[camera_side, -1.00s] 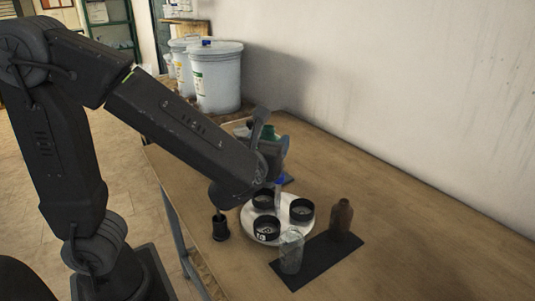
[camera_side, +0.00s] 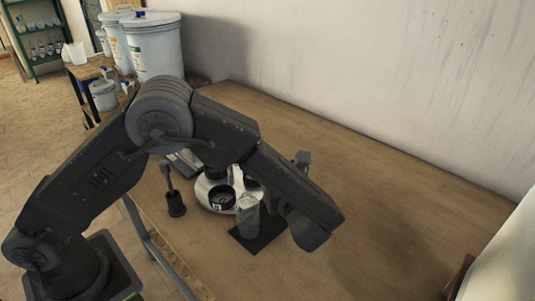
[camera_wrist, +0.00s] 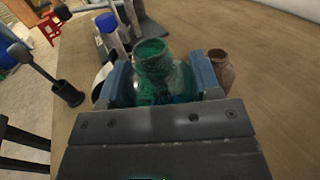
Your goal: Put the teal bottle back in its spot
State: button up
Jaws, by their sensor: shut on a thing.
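The teal bottle (camera_wrist: 152,60) is translucent green and sits between the two blue-grey fingers of my gripper (camera_wrist: 162,78) in the wrist view. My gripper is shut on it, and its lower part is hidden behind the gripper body. In the side view my arm hides the bottle and most of the gripper. A round white tray (camera_side: 206,197) with black ring-like holders (camera_side: 221,199) lies left of my wrist, partly covered by my arm. A brown bottle (camera_wrist: 218,72) stands just right of the gripper in the wrist view.
A brush in a black holder (camera_side: 175,204) stands by the table's left edge. In the wrist view, a blue-capped bottle (camera_wrist: 108,32) stands beyond the gripper. Large white drums (camera_side: 153,45) are at the back. The table (camera_side: 400,190) is clear to the right.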

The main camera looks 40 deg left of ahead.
jog(key=shift+f, duration=1.85)
jog(key=shift+d+f, duration=0.1)
jog(key=shift+f, duration=0.6)
dwell(0.9)
jog(key=o, duration=1.1)
jog(key=v, duration=1.4)
jog(key=shift+w, duration=0.1)
